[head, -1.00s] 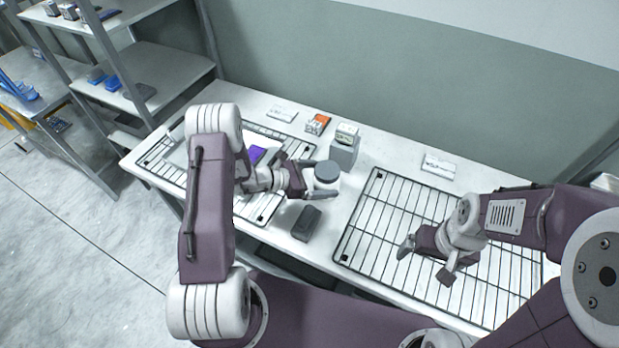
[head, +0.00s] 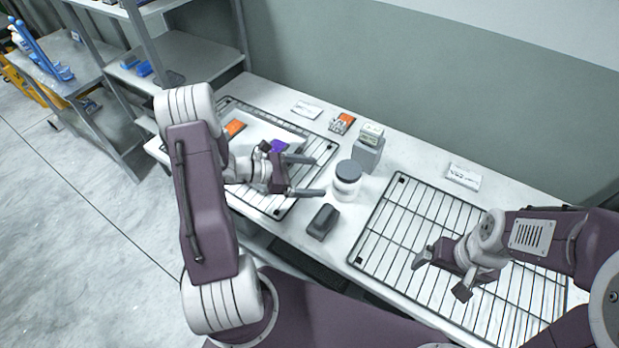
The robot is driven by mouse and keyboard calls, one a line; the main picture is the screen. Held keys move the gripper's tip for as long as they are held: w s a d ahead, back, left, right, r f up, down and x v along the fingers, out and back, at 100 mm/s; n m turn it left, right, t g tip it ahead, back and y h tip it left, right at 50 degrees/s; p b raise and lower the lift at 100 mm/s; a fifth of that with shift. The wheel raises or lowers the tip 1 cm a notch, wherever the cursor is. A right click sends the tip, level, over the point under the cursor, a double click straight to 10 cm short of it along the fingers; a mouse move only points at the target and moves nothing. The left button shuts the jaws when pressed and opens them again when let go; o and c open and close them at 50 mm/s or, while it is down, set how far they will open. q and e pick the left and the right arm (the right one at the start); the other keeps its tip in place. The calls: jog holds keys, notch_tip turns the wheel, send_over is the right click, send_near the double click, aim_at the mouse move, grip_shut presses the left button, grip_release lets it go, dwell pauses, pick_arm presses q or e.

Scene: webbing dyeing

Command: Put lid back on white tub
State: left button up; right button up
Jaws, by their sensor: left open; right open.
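The white tub (head: 345,189) stands upright on the white table between the two wire racks. Its dark grey lid (head: 348,171) sits on top of it and looks level; whether it is pressed down fully I cannot tell. My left gripper (head: 318,176) is open and empty, just left of the tub, with its fingers pointing right toward it and apart from the lid. My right gripper (head: 437,274) is open and empty over the right wire rack (head: 404,207).
A dark grey block (head: 323,221) lies in front of the tub. A grey box-shaped device (head: 368,153) stands behind it. An orange-and-white packet (head: 341,123) and white cards (head: 463,176) lie along the back. The left rack (head: 322,157) holds a pale tray with orange and purple pieces.

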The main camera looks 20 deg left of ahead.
pick_arm(q)
jog(key=s+d+m+g, duration=0.2)
jog(key=s, duration=0.1)
jog(key=s+d+m+g+y, duration=0.1)
jog(key=s+d+m+g, duration=0.1)
jog(key=s+m, duration=0.1)
jog(key=s+d+m+g, duration=0.2)
jog(key=s+m, duration=0.1)
jog(key=shift+r+y, duration=0.1)
jog(key=shift+y, duration=0.2)
jog(key=s+a+r+m+y, duration=0.2)
jog(key=s+a+m+y, duration=0.2)
jog(key=m, duration=1.2)
jog(key=s+y, duration=0.3)
jog(key=y, duration=0.2)
jog(key=shift+a+r+m, duration=0.2)
jog(key=shift+r+m, duration=0.1)
jog(key=shift+d, duration=0.1)
